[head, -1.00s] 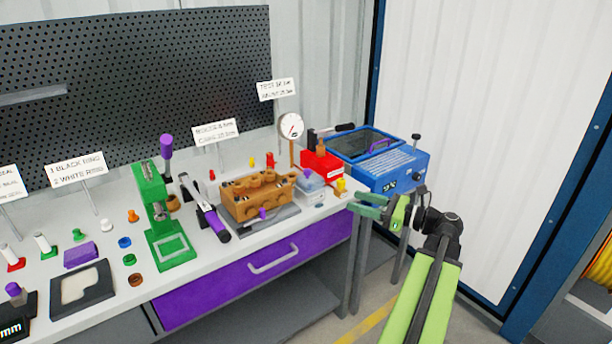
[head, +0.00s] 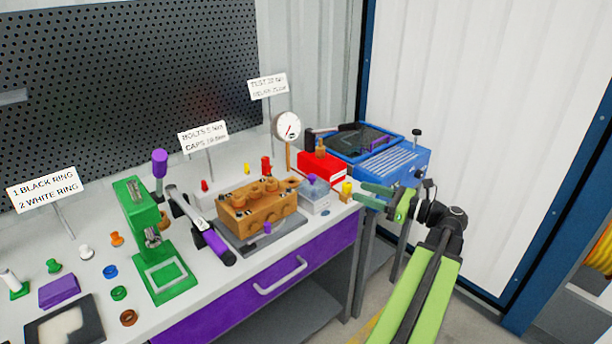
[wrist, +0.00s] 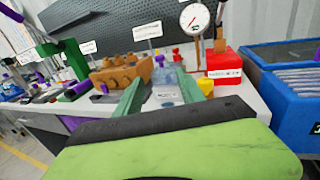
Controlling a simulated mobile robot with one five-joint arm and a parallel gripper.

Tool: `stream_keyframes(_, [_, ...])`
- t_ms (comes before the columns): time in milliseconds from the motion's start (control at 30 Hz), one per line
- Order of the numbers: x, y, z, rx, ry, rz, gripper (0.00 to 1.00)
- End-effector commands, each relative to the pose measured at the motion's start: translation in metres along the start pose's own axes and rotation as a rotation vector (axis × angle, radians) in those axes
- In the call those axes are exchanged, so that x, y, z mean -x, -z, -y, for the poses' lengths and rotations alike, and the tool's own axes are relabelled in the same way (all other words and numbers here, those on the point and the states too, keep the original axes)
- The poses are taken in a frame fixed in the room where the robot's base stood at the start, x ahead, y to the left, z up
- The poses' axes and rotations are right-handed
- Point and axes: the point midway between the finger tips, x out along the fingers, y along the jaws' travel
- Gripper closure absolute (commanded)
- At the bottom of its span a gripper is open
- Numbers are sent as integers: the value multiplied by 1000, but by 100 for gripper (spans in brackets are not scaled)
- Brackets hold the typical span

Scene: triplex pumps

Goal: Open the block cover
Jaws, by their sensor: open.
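A brown-orange block (head: 260,212) with several round caps on top sits on a grey plate on the bench, left of my gripper. It also shows in the wrist view (wrist: 120,74). Just right of it is a small clear box (head: 314,200) with a purple knob on its lid, seen between my fingers in the wrist view (wrist: 166,94). I cannot tell which part is the block cover. My gripper (head: 368,194) is open and empty, by the bench's right front corner. Its green fingers, in the wrist view (wrist: 160,78), point toward the clear box, apart from it.
A yellow piece (head: 346,190) stands at the bench edge near my gripper. A green press (head: 150,240) and a purple-handled tool (head: 216,243) stand left of the block.

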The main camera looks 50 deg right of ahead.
Motion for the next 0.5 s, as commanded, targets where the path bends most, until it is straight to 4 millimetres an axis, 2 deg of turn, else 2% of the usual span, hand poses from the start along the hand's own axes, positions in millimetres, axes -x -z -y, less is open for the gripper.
stream_keyframes(167, [-34, 0, -3, 0, -10, 0, 54])
stream_keyframes(500, [-123, 0, -6, 0, -15, 0, 54])
